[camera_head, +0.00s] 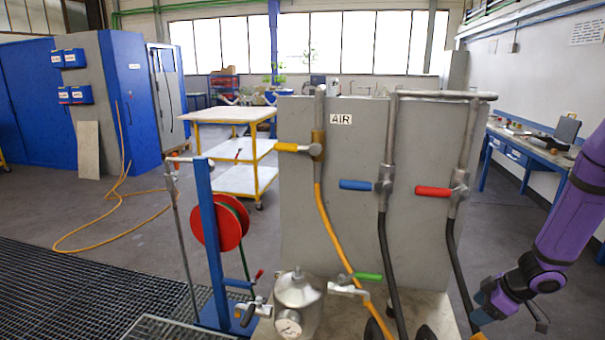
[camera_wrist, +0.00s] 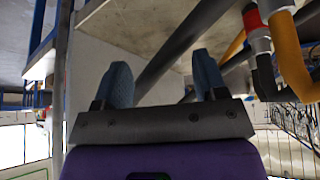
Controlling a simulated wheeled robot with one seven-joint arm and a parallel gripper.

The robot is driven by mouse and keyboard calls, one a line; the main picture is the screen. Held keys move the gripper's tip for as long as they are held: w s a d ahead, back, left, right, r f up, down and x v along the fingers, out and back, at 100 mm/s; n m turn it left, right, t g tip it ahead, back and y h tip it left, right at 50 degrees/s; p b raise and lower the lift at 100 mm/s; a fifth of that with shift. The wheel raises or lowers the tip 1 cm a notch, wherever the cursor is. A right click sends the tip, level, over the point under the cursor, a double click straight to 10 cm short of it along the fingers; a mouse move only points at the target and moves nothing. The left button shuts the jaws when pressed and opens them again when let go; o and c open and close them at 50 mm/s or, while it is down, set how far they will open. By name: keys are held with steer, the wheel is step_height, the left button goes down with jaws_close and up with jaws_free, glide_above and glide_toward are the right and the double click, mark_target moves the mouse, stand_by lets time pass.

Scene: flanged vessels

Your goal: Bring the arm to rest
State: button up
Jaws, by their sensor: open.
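My purple arm (camera_head: 570,220) comes in from the right edge in the head view and reaches down. My gripper (camera_head: 478,310) is at its lower end, low at the right, beside the grey panel and the black hoses. In the wrist view my gripper (camera_wrist: 162,85) shows two blue fingers spread apart, with nothing between them. A dark hose (camera_wrist: 185,45) passes behind the fingers there. In the head view the fingertips are small and partly unclear.
A grey panel (camera_head: 350,220) carries valves with yellow (camera_head: 292,147), blue (camera_head: 356,185) and red (camera_head: 433,191) handles. A metal vessel (camera_head: 298,300) with a green-handled valve (camera_head: 368,277) stands in front. A workbench (camera_head: 530,145) is behind at right. Open floor lies at left.

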step_height(320, 180, up, 25)
steer(key=a+m+t+h, duration=0.25)
steer(key=m+h, duration=0.25)
steer(key=h, duration=0.3)
steer(key=s+a+r+m+y, duration=0.1)
steer(key=s+a+r, duration=0.3)
steer(key=s, duration=0.3)
steer(key=s+a+r+m+y, duration=0.1)
steer(key=s+a+r+m, duration=0.1)
steer(key=s+a+r, duration=0.2)
steer(key=s+a+r+m+g+y, duration=0.1)
steer(key=s+a+r+m, duration=0.1)
steer(key=s+a+r, duration=0.2)
steer(key=s+a, duration=0.3)
steer(key=s, duration=0.5)
steer(key=shift+a+y, duration=0.25)
steer(key=shift+y, duration=0.05)
steer(key=shift+w, duration=0.1)
